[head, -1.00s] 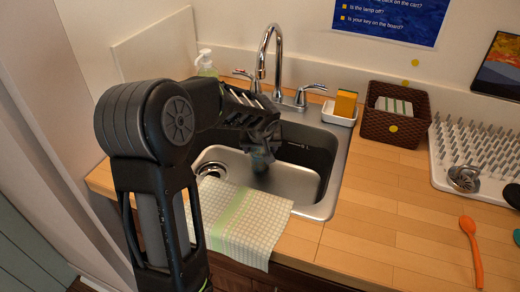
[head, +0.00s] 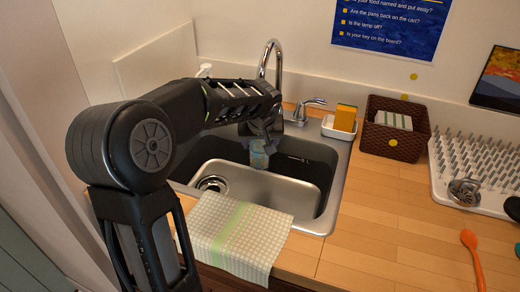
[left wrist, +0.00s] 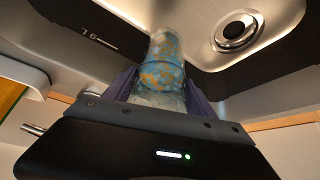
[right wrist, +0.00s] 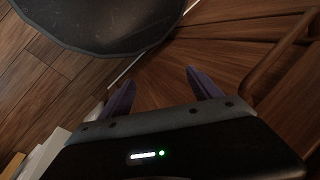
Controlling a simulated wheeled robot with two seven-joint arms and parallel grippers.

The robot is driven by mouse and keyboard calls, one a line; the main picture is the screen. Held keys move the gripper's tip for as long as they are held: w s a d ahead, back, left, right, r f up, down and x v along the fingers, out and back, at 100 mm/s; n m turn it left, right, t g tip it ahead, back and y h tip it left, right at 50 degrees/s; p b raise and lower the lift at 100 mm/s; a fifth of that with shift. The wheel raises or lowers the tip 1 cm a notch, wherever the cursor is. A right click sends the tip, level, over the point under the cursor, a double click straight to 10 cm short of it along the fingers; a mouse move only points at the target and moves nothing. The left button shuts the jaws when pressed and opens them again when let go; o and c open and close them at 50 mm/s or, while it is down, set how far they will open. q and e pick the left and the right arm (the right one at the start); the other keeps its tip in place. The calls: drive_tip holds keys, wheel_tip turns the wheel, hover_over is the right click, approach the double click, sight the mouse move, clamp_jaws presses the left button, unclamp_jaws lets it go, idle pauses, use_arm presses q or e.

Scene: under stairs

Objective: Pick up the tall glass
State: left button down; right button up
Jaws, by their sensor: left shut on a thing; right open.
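The tall glass (left wrist: 158,70) shows in the left wrist view as a clear upright shape with a blue and orange pattern. My left gripper (left wrist: 158,88) is shut on it, with a purple finger on each side. In the head view the glass (head: 259,154) hangs below my left gripper (head: 262,135), over the sink (head: 335,190). Its upper part is hidden by the gripper. My right gripper (right wrist: 158,88) is open and empty in the right wrist view, over a brown wooden floor.
The faucet (head: 271,50) rises right behind my left arm. A sponge holder (head: 338,131), a brown basket (head: 393,145) and a drying rack (head: 470,158) stand to the right. A checked towel (head: 238,235) hangs over the front edge. A dark round object (right wrist: 95,25) is near my right gripper.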

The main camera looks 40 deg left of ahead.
use_arm(q)
drive_tip(key=shift+r, duration=1.2)
drive_tip(key=c, duration=0.8)
unclamp_jaws()
drive_tip(key=shift+c, duration=0.2)
clamp_jaws()
